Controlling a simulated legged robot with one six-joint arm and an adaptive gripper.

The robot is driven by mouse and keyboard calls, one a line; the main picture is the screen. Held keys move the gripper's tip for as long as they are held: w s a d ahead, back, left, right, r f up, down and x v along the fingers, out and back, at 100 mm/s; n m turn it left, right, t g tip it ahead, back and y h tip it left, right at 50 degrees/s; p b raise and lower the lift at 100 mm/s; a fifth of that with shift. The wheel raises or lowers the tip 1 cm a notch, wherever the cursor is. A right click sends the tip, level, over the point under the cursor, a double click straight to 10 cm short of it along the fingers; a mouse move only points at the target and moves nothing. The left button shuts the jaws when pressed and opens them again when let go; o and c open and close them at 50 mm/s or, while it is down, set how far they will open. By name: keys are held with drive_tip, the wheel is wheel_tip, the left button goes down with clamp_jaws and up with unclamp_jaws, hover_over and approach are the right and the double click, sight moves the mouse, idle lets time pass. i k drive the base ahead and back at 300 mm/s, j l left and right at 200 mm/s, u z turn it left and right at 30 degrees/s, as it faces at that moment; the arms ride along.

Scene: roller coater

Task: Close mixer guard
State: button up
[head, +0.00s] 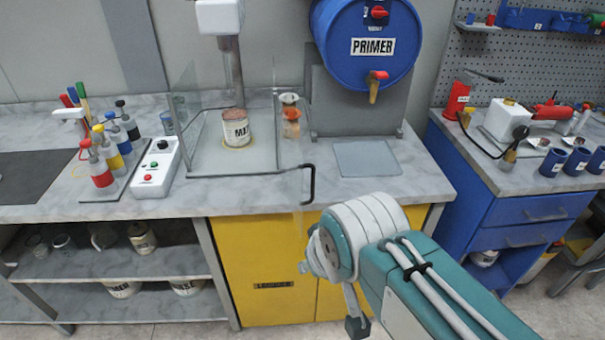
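The mixer guard (185,97) is a clear-panelled enclosure around the mixer on the grey counter. A clear panel with a black handle (312,185) stands swung out at its front right, over the counter's front edge, so the front looks open. The mixer (230,60) has a white head and a grey column. A white labelled can (237,130) stands inside the guard. My gripper (357,326) is low in front of the yellow cabinet, below the handle and apart from it. Only a dark part of it shows; my arm hides the rest, including the fingers' opening.
A control box (156,168) with red and green buttons and several pump bottles (103,170) stand left of the guard. A blue primer drum (365,45) stands behind right. A flat grey plate (367,157) lies on the counter. A blue workbench (500,205) is at the right.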

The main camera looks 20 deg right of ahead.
sight(285, 155)
drive_tip(key=k+l+u, duration=0.25)
drive_tip(key=l, duration=0.35)
drive_tip(key=k+l+u, duration=0.25)
drive_tip(key=k+l, duration=0.25)
drive_tip(key=i+l+u, duration=0.2)
drive_tip(key=l, duration=0.2)
drive_tip(key=i+l+u, duration=0.2)
drive_tip(key=l, duration=0.25)
drive_tip(key=i, duration=0.1)
